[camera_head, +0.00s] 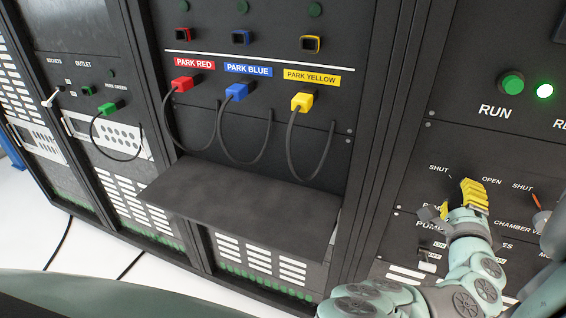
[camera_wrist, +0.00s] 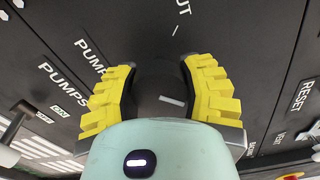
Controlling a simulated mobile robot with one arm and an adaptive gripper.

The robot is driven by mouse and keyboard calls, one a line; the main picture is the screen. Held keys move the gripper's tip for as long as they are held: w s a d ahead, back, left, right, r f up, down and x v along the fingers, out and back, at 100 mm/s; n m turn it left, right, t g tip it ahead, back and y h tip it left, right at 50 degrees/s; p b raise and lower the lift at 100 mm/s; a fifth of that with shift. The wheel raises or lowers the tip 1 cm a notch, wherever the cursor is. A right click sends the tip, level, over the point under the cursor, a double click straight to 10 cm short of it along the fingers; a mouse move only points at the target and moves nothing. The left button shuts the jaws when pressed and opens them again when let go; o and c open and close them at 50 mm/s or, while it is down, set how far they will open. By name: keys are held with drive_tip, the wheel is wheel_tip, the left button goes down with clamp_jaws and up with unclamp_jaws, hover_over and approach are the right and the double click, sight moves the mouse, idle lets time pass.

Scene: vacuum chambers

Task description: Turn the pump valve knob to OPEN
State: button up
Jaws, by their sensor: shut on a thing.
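The pump valve knob (camera_wrist: 158,84) is a dark round knob between my fingers in the wrist view. A short white bar (camera_wrist: 173,101) shows on it, lying nearly level in the picture; I cannot tell for sure which label it points to. In the head view my gripper covers the knob. The labels SHUT (camera_head: 438,168) and OPEN (camera_head: 491,181) stand above it on the black panel. My gripper (camera_head: 458,199) has yellow ribbed fingers at the panel; it also shows in the wrist view (camera_wrist: 160,82), shut on the knob from both sides.
A chamber valve knob (camera_head: 541,222) with its own SHUT label is close on the right. A green RUN button (camera_head: 511,84) and a lit lamp (camera_head: 545,91) are above. A small switch (camera_head: 427,262) sits below. A dark shelf (camera_head: 245,205) juts out at left.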

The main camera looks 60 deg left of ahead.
drive_tip(key=o, duration=1.2)
drive_tip(key=shift+r, duration=0.5)
drive_tip(key=r, duration=0.5)
drive_tip(key=s+r, duration=0.1)
drive_tip(key=r, duration=0.1)
drive_tip(key=shift+s+d+r, duration=0.1)
drive_tip(key=shift+d+r, duration=0.3)
drive_tip(key=shift+a+r, duration=0.1)
drive_tip(key=shift+r, duration=0.4)
drive_tip(key=shift+f, duration=0.2)
drive_tip(key=shift+d+r, duration=0.1)
drive_tip(key=shift+d, duration=0.1)
